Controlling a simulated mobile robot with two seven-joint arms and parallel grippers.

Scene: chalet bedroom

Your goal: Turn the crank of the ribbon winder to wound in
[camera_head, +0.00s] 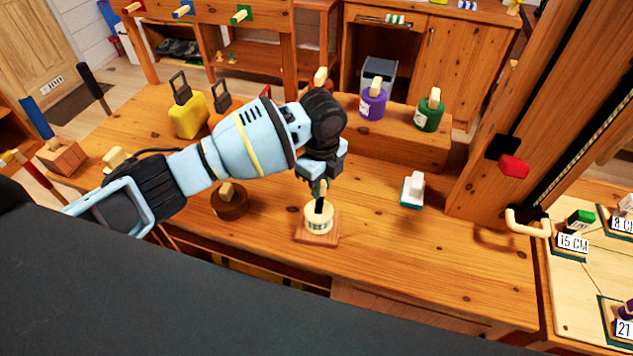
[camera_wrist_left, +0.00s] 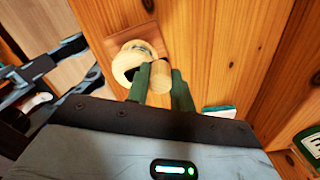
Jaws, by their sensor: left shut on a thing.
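The ribbon winder is a cream round drum (camera_head: 318,222) on a square wooden base (camera_head: 301,238) near the bench's front edge. It also shows in the left wrist view (camera_wrist_left: 123,70). My left gripper (camera_head: 319,188) reaches down over the drum from above. In the left wrist view its green fingers (camera_wrist_left: 163,86) are on either side of a light wooden crank knob (camera_wrist_left: 159,77) beside the drum. It is shut on this knob. The crank arm is mostly hidden, and the drum's markings are too small to read.
A brown round block (camera_head: 230,205) stands left of the winder, and a white-handled block (camera_head: 413,190) lies to the right. Purple (camera_head: 372,104) and green (camera_head: 429,115) containers stand on a raised step behind. A post with a red knob (camera_head: 514,167) rises at right.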

